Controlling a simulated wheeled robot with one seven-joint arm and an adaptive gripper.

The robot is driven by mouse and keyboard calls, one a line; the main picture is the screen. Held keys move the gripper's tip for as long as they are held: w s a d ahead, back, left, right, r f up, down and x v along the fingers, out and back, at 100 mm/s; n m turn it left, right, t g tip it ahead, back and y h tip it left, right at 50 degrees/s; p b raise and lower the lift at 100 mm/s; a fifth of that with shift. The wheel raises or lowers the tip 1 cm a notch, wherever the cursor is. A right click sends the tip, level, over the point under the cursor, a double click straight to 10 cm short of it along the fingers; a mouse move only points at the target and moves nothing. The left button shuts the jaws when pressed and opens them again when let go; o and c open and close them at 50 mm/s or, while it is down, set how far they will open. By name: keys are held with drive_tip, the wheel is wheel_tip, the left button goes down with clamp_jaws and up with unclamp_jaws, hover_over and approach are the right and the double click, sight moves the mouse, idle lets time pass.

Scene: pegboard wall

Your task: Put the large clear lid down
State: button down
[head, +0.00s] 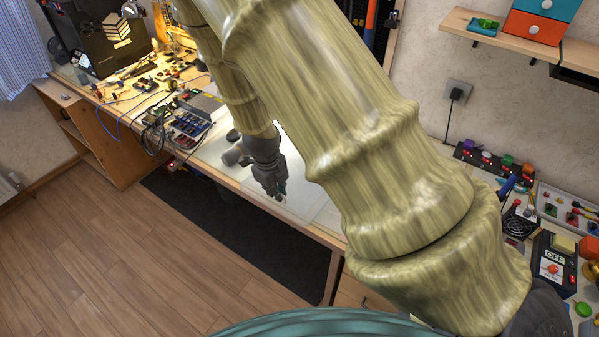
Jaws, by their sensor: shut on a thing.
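My gripper (279,196) is dark grey and hangs below my arm over the front part of the workbench (222,176). Its fingers are close together and point down. The large clear lid (302,197) seems to be the pale see-through flat shape at the fingertips, and my gripper is shut on it. Its outline is faint against the pale bench top. My arm hides much of the area to its right. I cannot tell whether the lid touches the bench.
An organizer box (190,124) with small parts and a coil of cables (155,135) lie left of my gripper. Tools and parts crowd the far left bench. A small fan (519,224) and a black box marked OFF (553,262) stand at the right.

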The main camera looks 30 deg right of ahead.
drive_tip(key=shift+h, duration=0.4)
drive_tip(key=w+d+r, duration=0.1)
drive_tip(key=w, duration=0.1)
drive_tip(key=w+d+r+p, duration=0.1)
drive_tip(key=w+d, duration=0.1)
drive_tip(key=w+d+r, duration=0.1)
drive_tip(key=w, duration=0.1)
drive_tip(key=shift+d+r, duration=0.1)
drive_tip(key=shift+d, duration=0.3)
drive_tip(key=shift+w+d, duration=0.1)
drive_tip(key=shift+d, duration=0.05)
drive_tip(key=shift+w+f+p, duration=0.1)
drive_tip(key=shift+f+p, duration=1.6)
drive_tip(key=shift+f, duration=3.25)
drive_tip(key=c, duration=1.6)
unclamp_jaws()
drive_tip(key=shift+s+a+r+b, duration=0.2)
drive_tip(key=shift+a+r+b, duration=0.3)
drive_tip(key=shift+r, duration=1.45)
drive_tip(key=shift+s+a+r+b, duration=0.25)
drive_tip(key=shift+r+b, duration=0.5)
drive_tip(key=shift+r, duration=1.25)
drive_tip(key=shift+s+a+r+b, duration=0.1)
drive_tip(key=shift+a+r+b, duration=0.45)
drive_tip(key=shift+r, duration=1.4)
drive_tip(key=shift+d, duration=0.1)
